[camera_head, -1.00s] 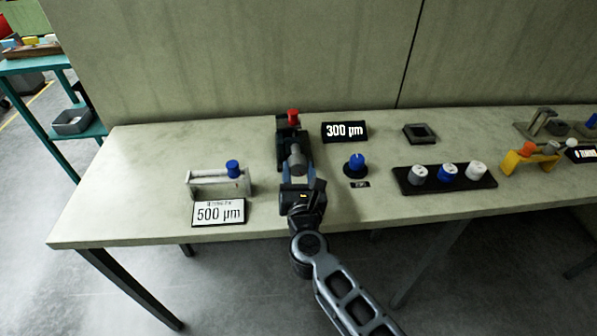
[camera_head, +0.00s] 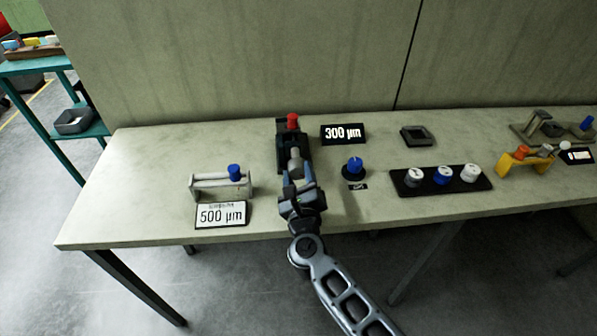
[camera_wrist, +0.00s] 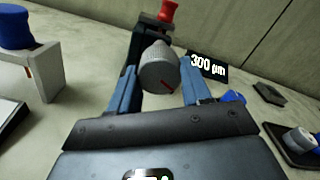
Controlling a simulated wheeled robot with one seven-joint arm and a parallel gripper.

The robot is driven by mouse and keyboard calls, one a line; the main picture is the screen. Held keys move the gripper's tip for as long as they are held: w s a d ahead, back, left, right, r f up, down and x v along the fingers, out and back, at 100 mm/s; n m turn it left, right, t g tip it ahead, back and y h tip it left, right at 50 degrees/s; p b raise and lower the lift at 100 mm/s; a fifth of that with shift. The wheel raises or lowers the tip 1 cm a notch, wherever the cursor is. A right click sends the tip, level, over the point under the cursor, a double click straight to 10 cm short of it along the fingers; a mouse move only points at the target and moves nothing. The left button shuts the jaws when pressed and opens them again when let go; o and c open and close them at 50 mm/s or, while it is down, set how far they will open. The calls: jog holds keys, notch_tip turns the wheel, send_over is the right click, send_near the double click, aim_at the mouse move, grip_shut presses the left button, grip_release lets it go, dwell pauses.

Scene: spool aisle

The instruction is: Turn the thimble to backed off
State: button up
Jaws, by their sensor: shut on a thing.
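The thimble (camera_wrist: 160,72) is a grey knurled cylinder with a red index line on its end, at the front of a dark stand (camera_head: 285,152). In the head view the thimble (camera_head: 295,160) shows just beyond my fingertips. My gripper (camera_wrist: 160,86) is shut on it, with one blue-grey finger on each side. A red knob (camera_head: 292,122) tops the back of the stand. A black display (camera_head: 344,133) beside it reads 300 µm. Where the fingers touch the thimble is partly hidden.
Left stands a grey bracket with a blue knob (camera_head: 234,172) behind a 500 µm sign (camera_head: 221,215). Right are a blue dial (camera_head: 354,168), a black strip with several knobs (camera_head: 442,177) and an orange fixture (camera_head: 515,160). The left table corner is clear.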

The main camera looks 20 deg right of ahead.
jog(key=n, duration=0.5)
jog(key=shift+d+n, duration=0.15)
jog(key=shift+n, duration=0.15)
jog(key=n, duration=1)
jog(key=shift+r+n, duration=0.15)
jog(key=shift+n, duration=0.25)
jog(key=n, duration=0.5)
jog(key=shift+r+n, duration=0.15)
jog(key=shift+n, duration=0.25)
jog(key=o, duration=1.1)
jog(key=shift+c, duration=0.2)
jog(key=shift+v, duration=3.85)
jog(key=shift+s, duration=0.1)
